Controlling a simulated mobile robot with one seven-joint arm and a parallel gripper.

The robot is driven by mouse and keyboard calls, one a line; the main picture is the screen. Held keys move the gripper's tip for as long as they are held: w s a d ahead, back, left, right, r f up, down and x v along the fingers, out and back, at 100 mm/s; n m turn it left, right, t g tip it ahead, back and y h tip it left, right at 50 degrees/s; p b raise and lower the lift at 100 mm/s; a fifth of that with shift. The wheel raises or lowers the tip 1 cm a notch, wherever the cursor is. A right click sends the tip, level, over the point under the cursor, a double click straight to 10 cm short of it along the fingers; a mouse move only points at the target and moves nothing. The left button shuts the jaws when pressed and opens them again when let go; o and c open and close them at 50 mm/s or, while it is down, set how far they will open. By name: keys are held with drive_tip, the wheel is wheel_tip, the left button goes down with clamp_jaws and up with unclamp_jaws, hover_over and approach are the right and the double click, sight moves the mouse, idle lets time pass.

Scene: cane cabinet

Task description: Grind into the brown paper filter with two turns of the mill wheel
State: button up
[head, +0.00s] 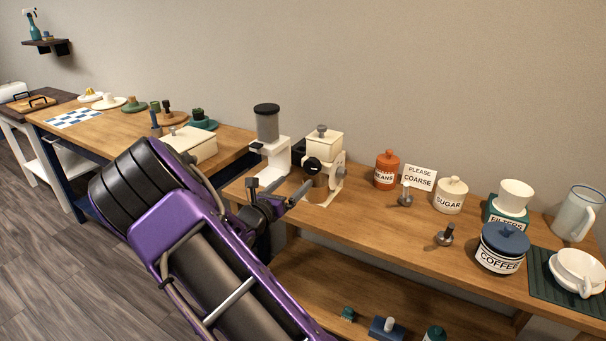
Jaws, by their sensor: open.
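The mill (323,146) is a cream box with a grey knob on top, standing near the left end of the wooden counter. White filters (516,194) stand on a teal box labelled FILTERS; I cannot make out a brown paper filter.
A white grinder with a grey hopper (267,125) stands left of the mill. To the right are an orange beans jar (386,171), a sign reading PLEASE COARSE (420,177), a sugar jar (450,197), a coffee jar (501,250), a white cup (577,270) and a jug (579,212).

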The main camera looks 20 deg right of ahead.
drive_tip(key=v, duration=0.7)
drive_tip(key=shift+s+a, duration=0.2)
